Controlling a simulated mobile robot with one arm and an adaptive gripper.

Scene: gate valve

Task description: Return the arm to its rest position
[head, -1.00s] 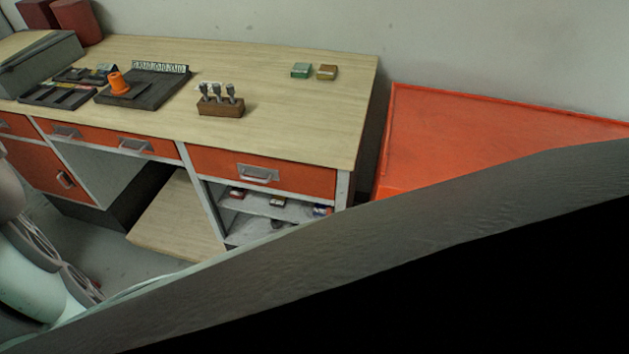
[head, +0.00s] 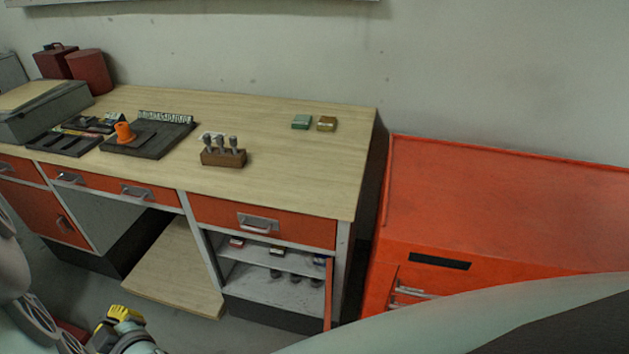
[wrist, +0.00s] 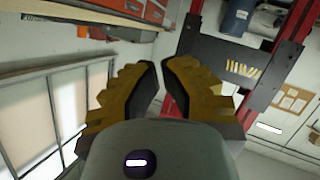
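My gripper (wrist: 160,64) shows in the wrist view with two yellow fingers and dark inner pads. The fingers stand apart with an empty gap between them, and nothing is held. In the head view, a yellow and black part at the lower left (head: 112,322) looks like my gripper, partly cut off by the bottom edge. My pale arm link crosses the lower right of the head view. No gate valve is clearly seen.
A workbench (head: 290,170) with orange drawers holds a tool block (head: 222,158) and small boxes. An orange cabinet (head: 490,205) stands at right.

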